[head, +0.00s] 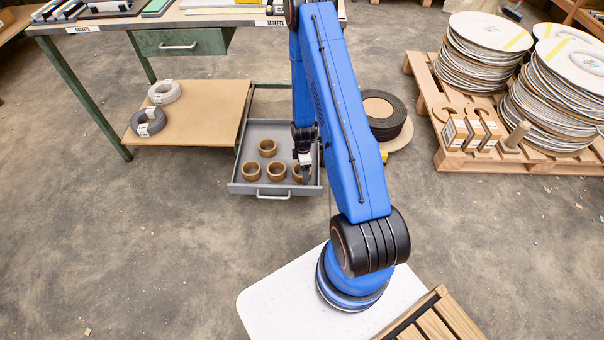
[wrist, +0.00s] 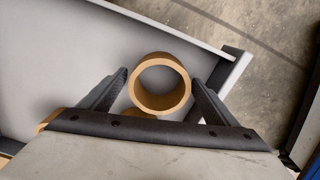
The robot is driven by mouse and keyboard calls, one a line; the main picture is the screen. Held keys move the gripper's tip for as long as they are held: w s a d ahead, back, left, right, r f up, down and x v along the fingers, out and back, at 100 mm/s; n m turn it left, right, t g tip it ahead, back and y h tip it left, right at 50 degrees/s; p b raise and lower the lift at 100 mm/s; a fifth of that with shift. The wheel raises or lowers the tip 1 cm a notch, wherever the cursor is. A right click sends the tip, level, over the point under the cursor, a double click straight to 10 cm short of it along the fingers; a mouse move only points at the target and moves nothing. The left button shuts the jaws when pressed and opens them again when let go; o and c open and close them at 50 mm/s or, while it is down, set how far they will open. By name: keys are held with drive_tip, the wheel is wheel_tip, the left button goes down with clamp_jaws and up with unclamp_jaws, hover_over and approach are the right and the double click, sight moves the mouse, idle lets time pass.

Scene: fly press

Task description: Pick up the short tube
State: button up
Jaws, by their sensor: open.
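Several short brown tubes stand on end in an open grey drawer (head: 242,187). In the head view, one tube (head: 267,147) is at the back, and two, the left tube (head: 250,166) and the middle tube (head: 277,170), are nearer the front. Another tube (head: 296,172) is partly hidden by my gripper (head: 304,168). In the wrist view, my gripper (wrist: 160,78) is open, with one tube (wrist: 162,104) between its fingers and a gap on each side.
A green bench (head: 160,22) is behind, with a low brown shelf (head: 205,98) holding grey rolls at left. A pallet (head: 420,80) of stacked discs is at right. Left floor is clear.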

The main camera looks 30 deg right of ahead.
drive_tip(key=shift+c, duration=0.4)
drive_tip(key=c, duration=1)
drive_tip(key=shift+c, duration=0.2)
